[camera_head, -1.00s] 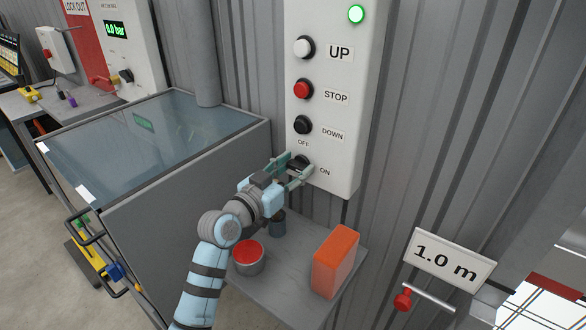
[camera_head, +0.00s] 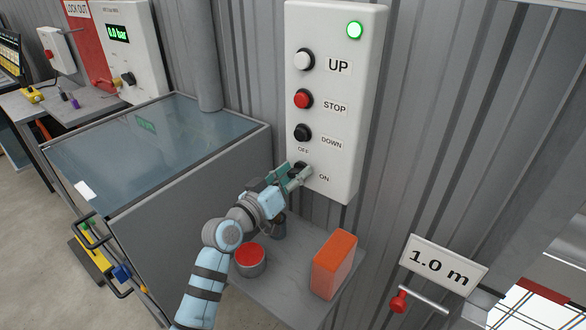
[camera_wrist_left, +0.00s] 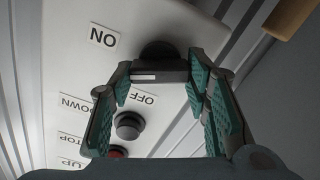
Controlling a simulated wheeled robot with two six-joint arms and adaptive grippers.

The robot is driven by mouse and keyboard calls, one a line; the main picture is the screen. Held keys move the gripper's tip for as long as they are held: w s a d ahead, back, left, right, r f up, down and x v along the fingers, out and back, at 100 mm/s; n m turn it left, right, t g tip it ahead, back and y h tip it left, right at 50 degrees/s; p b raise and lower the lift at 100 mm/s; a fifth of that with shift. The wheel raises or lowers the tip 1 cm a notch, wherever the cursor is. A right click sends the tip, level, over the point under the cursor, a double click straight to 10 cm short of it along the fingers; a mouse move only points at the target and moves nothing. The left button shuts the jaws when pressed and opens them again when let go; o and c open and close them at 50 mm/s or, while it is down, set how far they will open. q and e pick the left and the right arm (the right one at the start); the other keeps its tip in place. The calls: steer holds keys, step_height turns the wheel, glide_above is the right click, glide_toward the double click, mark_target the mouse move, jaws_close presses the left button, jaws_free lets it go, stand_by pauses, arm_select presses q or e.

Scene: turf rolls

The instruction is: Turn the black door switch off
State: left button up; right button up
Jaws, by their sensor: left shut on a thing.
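The black door switch (camera_head: 299,166) is the lowest control on the white panel (camera_head: 335,188), between the OFF label (camera_head: 303,150) and the ON label (camera_head: 324,178). My left gripper (camera_head: 297,173) is at the switch and partly hides it in the head view. In the left wrist view the switch's dark knob (camera_wrist_left: 160,62) has a bar with a white mark, and the fingers (camera_wrist_left: 160,80) are shut on it from both sides. I cannot tell for sure which label the mark points to. My right gripper is not in view.
Above the switch are the black DOWN (camera_head: 303,132), red STOP (camera_head: 303,99) and white UP (camera_head: 304,60) buttons, and a lit green lamp (camera_head: 355,30). Below, a small table (camera_head: 290,297) bears a red-topped tin (camera_head: 250,259) and an orange block (camera_head: 334,264). A glass-topped cabinet (camera_head: 165,145) stands left.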

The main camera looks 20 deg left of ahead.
arm_select(q)
steer(key=n+p, duration=0.3)
steer(key=n, duration=0.3)
steer(key=shift+a+r, duration=0.1)
steer(key=n+p, duration=0.1)
steer(key=n, duration=0.3)
steer(key=shift+n+p, duration=0.4)
steer(key=shift+f+n+p, duration=0.2)
steer(key=shift+n+p, duration=0.15)
steer(key=shift+n, duration=0.75)
steer(key=o, duration=1.2)
steer(key=shift+c, duration=0.2)
steer(key=shift+a, duration=0.1)
